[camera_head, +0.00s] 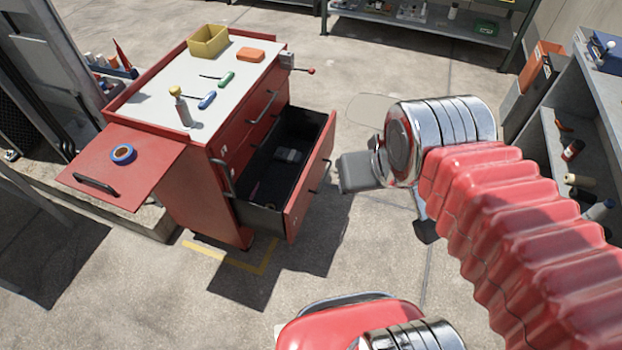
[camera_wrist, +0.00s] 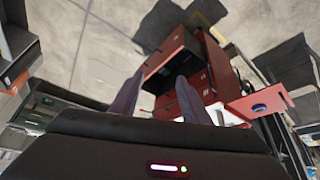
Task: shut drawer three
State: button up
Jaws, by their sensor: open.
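A red tool cabinet (camera_head: 208,195) stands left of centre with one drawer (camera_head: 312,180) pulled well out toward the right. The drawer has a red front and a dark inside holding a small grey item (camera_head: 289,155). I cannot read its number. Drawer fronts above it look shut. In the wrist view the cabinet (camera_wrist: 222,72) and open drawer (camera_wrist: 160,70) show turned over, beyond my fingertips. My gripper (camera_wrist: 158,84) is open, its two fingers apart with nothing between them. In the head view my wrist is right of the drawer front, apart from it; the fingers are hard to make out there.
A yellow bin (camera_head: 208,41), an orange box (camera_head: 250,54), a bottle (camera_head: 181,107) and hand tools are on the cabinet top. A red side leaf with blue tape (camera_head: 122,154) sticks out left. Shelves (camera_head: 590,110) stand at right. Floor before the drawer is clear.

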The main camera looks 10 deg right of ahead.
jog(key=o, duration=0.6)
jog(key=shift+s, duration=0.1)
